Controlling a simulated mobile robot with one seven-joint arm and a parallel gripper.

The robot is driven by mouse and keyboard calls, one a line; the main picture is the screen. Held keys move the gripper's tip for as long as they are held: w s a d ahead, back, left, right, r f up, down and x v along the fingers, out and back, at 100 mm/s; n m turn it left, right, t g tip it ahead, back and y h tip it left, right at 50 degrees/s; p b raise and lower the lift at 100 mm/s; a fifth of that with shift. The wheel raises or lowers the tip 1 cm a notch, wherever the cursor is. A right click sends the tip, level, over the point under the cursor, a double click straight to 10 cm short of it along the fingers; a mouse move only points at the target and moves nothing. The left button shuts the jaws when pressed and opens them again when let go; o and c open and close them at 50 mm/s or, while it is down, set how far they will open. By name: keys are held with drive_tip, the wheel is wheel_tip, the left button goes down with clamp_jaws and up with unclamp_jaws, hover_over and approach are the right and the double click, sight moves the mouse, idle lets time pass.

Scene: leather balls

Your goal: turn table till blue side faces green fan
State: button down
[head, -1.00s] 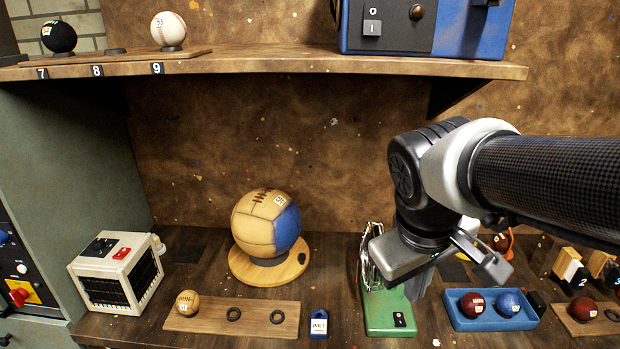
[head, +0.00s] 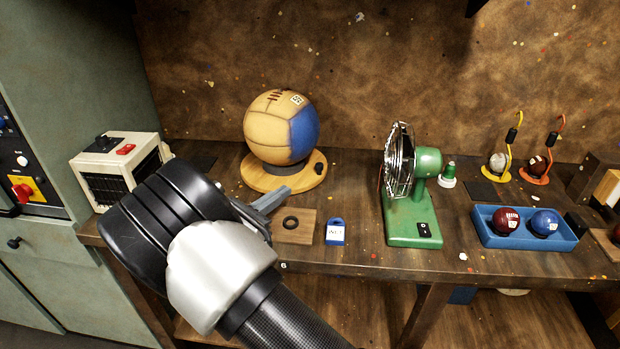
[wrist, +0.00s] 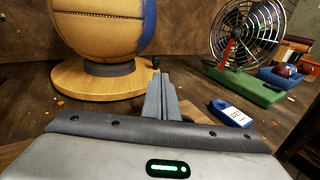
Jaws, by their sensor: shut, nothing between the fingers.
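The round wooden turntable (head: 262,183) stands on the bench and carries a large tan leather ball (head: 268,132) with a blue side (head: 304,132). The blue side points right and partly forward, toward the side where the green fan (head: 427,170) stands. In the wrist view the ball (wrist: 100,35) and turntable (wrist: 75,82) are just ahead, with the blue patch at the right edge. My gripper (head: 284,192) is shut and empty. Its fingertips (wrist: 160,82) are close to the turntable's front right edge; I cannot tell if they touch.
A cream heater (head: 118,165) stands left, partly behind my arm. The blue tray (head: 525,235) with two balls is right of the fan. Bench between turntable and fan is clear.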

sight(318, 166)
drive_tip(key=shift+w+a+f+n, duration=0.1)
drive_tip(key=shift+a+f+n, duration=0.1)
drive_tip(key=shift+a+n, duration=0.1)
drive_tip(key=b+x, duration=0.1)
drive_tip(key=x, duration=1.2)
drive_tip(key=shift+w+d, duration=0.15)
drive_tip(key=shift+w, duration=0.25)
drive_tip(key=shift+d, duration=0.1)
